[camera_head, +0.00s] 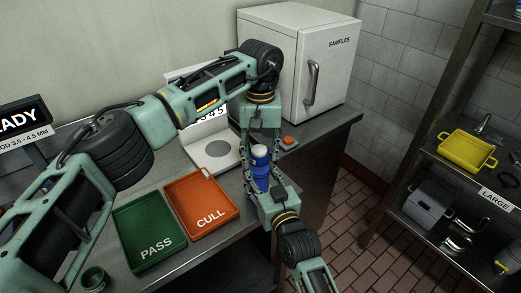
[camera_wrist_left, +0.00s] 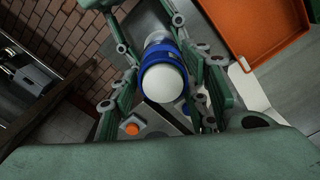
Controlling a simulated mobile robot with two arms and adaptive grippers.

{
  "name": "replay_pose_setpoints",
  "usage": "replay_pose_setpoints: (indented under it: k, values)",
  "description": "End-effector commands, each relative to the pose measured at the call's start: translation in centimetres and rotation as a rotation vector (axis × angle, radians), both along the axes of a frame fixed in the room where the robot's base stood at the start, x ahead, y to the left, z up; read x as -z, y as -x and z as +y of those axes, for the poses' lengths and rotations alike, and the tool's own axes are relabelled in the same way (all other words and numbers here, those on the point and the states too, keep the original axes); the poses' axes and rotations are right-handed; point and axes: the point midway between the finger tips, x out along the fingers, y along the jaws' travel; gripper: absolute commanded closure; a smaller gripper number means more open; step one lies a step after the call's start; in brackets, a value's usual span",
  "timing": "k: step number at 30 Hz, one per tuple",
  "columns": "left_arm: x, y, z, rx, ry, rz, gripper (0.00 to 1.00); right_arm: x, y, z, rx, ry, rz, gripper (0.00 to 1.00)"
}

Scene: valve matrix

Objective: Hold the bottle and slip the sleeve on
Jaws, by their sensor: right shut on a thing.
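The bottle (camera_head: 260,170) stands roughly upright between my two grippers in the head view. A blue band (camera_head: 260,154), which looks like the sleeve, is around its upper part. In the left wrist view the bottle's white rounded top (camera_wrist_left: 168,84) pokes through the blue band (camera_wrist_left: 163,62). My right gripper (camera_head: 261,184) comes from below and is shut on the bottle. My left gripper (camera_head: 256,148) points down from above, its fingers spread on either side of the blue band. Fingers partly hide the bottle's lower part.
A green PASS tray (camera_head: 147,258) and an orange CULL tray (camera_head: 211,224) lie on the steel bench. A scale (camera_head: 216,162) and a white SAMPLES cabinet (camera_head: 282,55) stand behind. A shelf at right holds a yellow tray (camera_head: 468,151).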

Motion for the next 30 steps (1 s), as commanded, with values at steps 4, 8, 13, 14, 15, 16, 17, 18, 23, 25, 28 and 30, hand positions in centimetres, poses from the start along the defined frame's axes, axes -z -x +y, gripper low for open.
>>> replay_pose_setpoints:
  k: [4,8,13,14,15,16,17,18,23,25,28,30]
  values:
    - [0.0,0.0,0.0,0.0,0.0,0.0,0.45,0.0,0.0,0.0,0.0,0.0,0.0,0.89]
    - [0.0,0.0,0.0,0.0,0.0,0.0,0.45,0.0,0.0,0.0,0.0,0.0,0.0,0.89]
    - [-0.4,0.0,0.0,0.0,0.001,-0.001,0.45,0.0,0.0,0.0,0.0,0.0,0.0,0.89]
    - [-0.6,-0.1,0.0,0.0,0.001,-0.002,0.45,0.0,0.0,0.0,0.0,0.0,0.0,0.89]
    - [-1.1,-0.1,0.0,0.0,0.001,-0.003,0.45,0.0,0.0,0.0,0.0,0.0,0.0,0.89]
    - [-1.5,-0.1,0.0,0.0,0.002,-0.003,0.45,0.0,0.0,0.0,0.0,0.0,0.0,0.89]
    - [-1.9,-0.1,0.0,0.0,0.001,-0.004,0.45,0.0,0.0,0.0,0.0,0.0,0.0,0.89]
    - [-2.7,-0.1,0.0,0.0,0.0,-0.004,0.45,0.0,0.0,0.0,0.0,0.0,0.0,0.89]
    - [-6.2,-0.1,0.0,-0.001,0.0,-0.005,0.45,0.0,0.0,0.0,0.0,0.0,0.001,0.89]
    - [-7.6,-0.1,0.0,-0.001,0.0,-0.003,0.45,0.0,0.0,0.0,0.0,0.0,0.001,0.89]
    - [-9.5,-0.1,0.0,-0.001,0.001,-0.003,0.45,0.0,0.0,0.0,0.0,0.0,0.001,0.89]
    - [-10.4,-0.1,0.0,-0.002,0.0,-0.001,0.45,0.0,0.0,0.0,0.0,0.0,0.001,0.89]
